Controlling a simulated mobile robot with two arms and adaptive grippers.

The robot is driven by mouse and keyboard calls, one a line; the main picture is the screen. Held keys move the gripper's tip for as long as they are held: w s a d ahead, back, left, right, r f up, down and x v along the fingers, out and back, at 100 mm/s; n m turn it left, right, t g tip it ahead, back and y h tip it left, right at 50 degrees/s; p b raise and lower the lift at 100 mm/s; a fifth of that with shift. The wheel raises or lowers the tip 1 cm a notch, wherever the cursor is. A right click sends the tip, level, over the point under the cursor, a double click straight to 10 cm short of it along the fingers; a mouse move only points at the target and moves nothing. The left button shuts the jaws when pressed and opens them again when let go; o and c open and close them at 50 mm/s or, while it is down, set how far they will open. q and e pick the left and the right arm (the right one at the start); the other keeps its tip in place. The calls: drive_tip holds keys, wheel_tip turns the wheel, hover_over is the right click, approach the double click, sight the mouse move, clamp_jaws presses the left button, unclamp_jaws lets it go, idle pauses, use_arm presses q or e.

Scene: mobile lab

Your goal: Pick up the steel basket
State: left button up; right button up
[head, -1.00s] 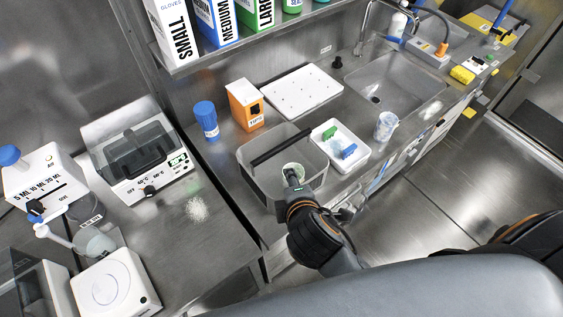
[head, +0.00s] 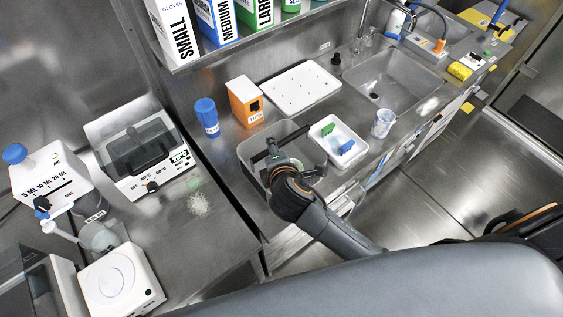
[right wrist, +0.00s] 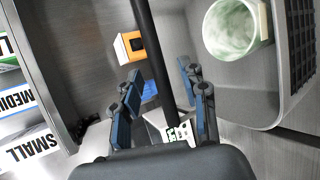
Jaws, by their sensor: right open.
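The steel basket (head: 247,154) is a grey open bin on the counter in the head view, with a black bar handle across its top. My right gripper (head: 277,158) is over the basket at the handle and hides part of it. In the right wrist view the black handle (right wrist: 155,50) runs between the two open blue-padded fingers of my right gripper (right wrist: 160,98). A whitish-green cup (right wrist: 234,30) is inside the basket (right wrist: 245,92). My left gripper is not in view.
A white tray (head: 318,130) with green and blue items stands close to the basket's right. A shelf with glove boxes (head: 215,20) overhangs behind.

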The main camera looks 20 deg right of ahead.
drive_tip(key=shift+x, duration=1.4)
drive_tip(key=shift+s, duration=0.1)
clamp_jaws()
drive_tip(key=shift+r, duration=0.25)
